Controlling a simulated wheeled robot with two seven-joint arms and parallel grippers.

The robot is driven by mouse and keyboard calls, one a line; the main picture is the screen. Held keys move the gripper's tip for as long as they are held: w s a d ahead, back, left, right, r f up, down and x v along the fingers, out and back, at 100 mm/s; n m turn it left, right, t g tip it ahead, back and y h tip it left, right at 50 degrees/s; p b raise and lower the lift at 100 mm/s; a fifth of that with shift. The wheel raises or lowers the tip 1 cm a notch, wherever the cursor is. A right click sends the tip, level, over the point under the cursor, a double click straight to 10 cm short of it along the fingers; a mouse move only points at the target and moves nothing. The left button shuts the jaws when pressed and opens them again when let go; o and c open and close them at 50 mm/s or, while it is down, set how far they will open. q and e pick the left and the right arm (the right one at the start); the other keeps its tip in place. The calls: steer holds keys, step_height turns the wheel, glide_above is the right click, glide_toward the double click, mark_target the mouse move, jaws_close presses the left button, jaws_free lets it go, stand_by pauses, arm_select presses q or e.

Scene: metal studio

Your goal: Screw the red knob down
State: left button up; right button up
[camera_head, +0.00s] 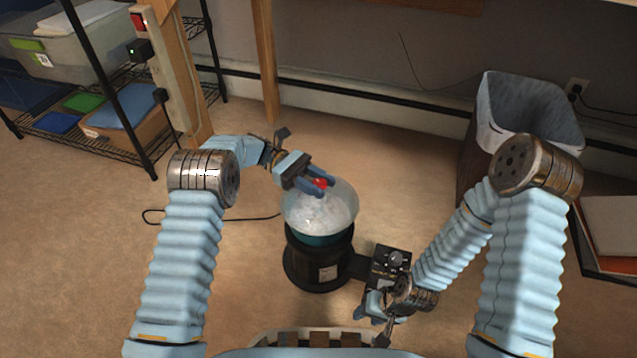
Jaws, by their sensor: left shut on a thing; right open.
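The red knob (320,183) sits at the top of a clear, domed bowl (322,212) with whitish contents. The bowl stands on a dark round base (315,262) on the floor. My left gripper (322,186) reaches in from the upper left and is shut on the red knob, its fingers covering part of it. My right gripper (371,314) is low, in front of the base and to its right, near a black control box (391,262) with a dial. It is open, and its fingertips are partly hidden.
A wire shelf (130,120) with bins stands at the upper left, beside a wooden post (180,80). A lined waste bin (520,100) stands at the right. A dark cable (240,217) lies on the floor left of the base.

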arm_select(q)
steer(key=shift+d+m+g+y, duration=0.1)
steer(key=shift+m+g+y, duration=0.5)
steer(key=shift+g, duration=0.1)
stand_by(0.5)
steer(key=o, duration=1)
steer(key=shift+o, duration=0.2)
